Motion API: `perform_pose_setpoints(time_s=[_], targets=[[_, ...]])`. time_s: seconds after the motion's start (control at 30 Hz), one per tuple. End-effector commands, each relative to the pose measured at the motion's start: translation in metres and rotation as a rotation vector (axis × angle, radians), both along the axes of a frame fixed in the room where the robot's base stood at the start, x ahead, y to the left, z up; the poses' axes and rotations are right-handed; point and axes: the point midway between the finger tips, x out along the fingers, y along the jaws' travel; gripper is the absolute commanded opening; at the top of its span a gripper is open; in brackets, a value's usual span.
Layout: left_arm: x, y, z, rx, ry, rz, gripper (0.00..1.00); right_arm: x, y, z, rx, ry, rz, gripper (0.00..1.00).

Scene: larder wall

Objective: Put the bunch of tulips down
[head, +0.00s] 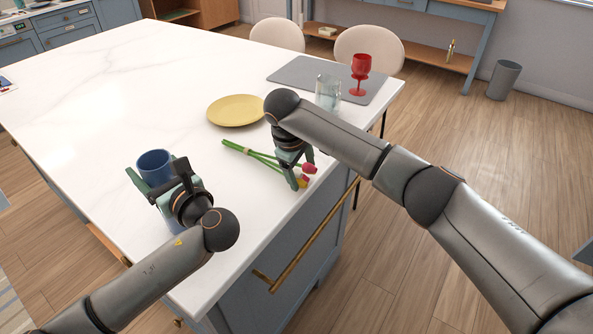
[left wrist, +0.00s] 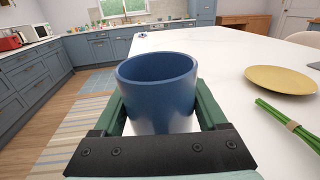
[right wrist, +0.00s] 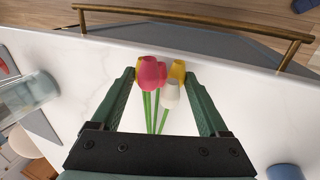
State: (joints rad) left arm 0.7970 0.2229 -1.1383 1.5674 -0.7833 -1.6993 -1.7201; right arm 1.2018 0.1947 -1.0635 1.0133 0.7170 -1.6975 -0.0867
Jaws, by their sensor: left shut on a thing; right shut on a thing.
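My right gripper (head: 296,171) is shut on the tulips. The right wrist view shows pink, yellow and white heads (right wrist: 153,75) between its fingers. The bunch lies flat at counter height; whether it touches the top cannot be told. My left gripper (head: 160,184) is shut on a blue cup (head: 153,166), which stands upright between its fingers in the left wrist view (left wrist: 157,88). The gripper hides part of the cup in the head view.
A yellow plate (head: 237,110) lies behind the tulips on the white counter (head: 120,80). A clear glass (head: 327,92) and a red goblet (head: 360,74) stand on a grey mat (head: 299,74) at the back right. The counter's left and middle are clear.

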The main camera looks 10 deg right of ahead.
Motion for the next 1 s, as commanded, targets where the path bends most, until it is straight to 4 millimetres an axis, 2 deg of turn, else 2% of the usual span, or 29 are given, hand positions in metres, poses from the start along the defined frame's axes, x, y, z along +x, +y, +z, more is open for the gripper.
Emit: perform_pose_setpoints(time_s=[0.3,0.5,0.67,1.0], targets=[[0.000,0.000,0.000,-0.001,0.000,-0.001,0.00,0.001,0.001,0.062,0.002,-0.005,0.001,0.08],[0.000,0.000,0.000,-0.001,0.000,-0.001,0.00,0.001,0.001,0.089,0.002,-0.004,0.001,0.08],[0.000,0.000,0.000,-0.001,0.000,0.000,0.00,-0.002,0.004,0.095,0.054,0.005,-0.058,0.08],[0.000,0.000,0.000,-0.001,0.000,0.000,0.00,-0.016,0.024,0.095,0.303,0.070,-0.357,0.08]])
